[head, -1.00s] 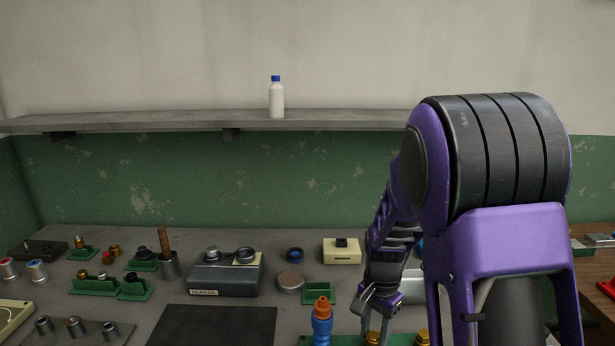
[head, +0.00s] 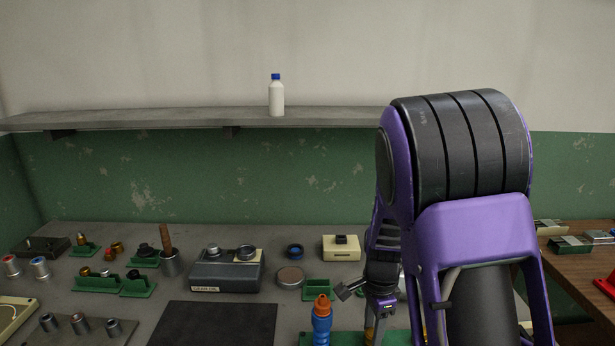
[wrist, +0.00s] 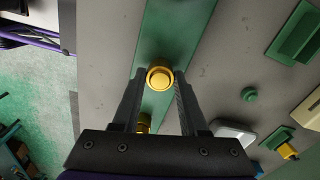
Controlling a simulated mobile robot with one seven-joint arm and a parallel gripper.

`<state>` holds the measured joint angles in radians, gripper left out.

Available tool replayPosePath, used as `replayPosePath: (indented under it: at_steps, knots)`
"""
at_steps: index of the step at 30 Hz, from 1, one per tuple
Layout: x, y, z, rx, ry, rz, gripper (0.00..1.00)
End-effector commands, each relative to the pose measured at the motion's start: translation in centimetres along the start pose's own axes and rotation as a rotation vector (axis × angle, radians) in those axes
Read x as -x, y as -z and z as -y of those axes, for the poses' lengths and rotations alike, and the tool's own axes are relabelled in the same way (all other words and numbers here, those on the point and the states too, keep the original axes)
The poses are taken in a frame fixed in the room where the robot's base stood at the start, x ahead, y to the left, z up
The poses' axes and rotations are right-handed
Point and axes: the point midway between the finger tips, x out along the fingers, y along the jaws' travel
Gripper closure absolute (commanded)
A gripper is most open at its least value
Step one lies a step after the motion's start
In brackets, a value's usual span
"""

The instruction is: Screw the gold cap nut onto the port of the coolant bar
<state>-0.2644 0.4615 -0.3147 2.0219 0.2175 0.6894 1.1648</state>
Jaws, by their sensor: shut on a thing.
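The gold cap nut (wrist: 159,77) is a round gold piece between my fingertips in the wrist view. My gripper (wrist: 160,80) is shut on it, with one dark finger on each side. The coolant bar (wrist: 178,30) is a long green strip behind the nut. The wrist view does not show whether the nut touches the bar or hangs above it. A second gold piece (wrist: 143,121) lies behind my left finger, partly hidden. In the head view my gripper (head: 378,309) points down over the bar (head: 398,338) at the bottom edge; my arm hides much of the bar.
A dark mat (head: 213,324) lies further left. A wooden table (head: 575,270) is at the right.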

Motion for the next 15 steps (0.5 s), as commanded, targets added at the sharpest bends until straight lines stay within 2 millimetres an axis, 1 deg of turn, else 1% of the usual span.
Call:
replayPosePath:
  at_steps: [9, 11, 15]
  knots:
    - [0.02, -0.04, 0.04, -0.02, 0.001, 0.001, 1.0]
    - [0.01, -0.04, 0.04, -0.063, 0.0, 0.0, 1.0]
    - [-0.02, -0.04, 0.02, -0.251, 0.0, 0.0, 1.0]
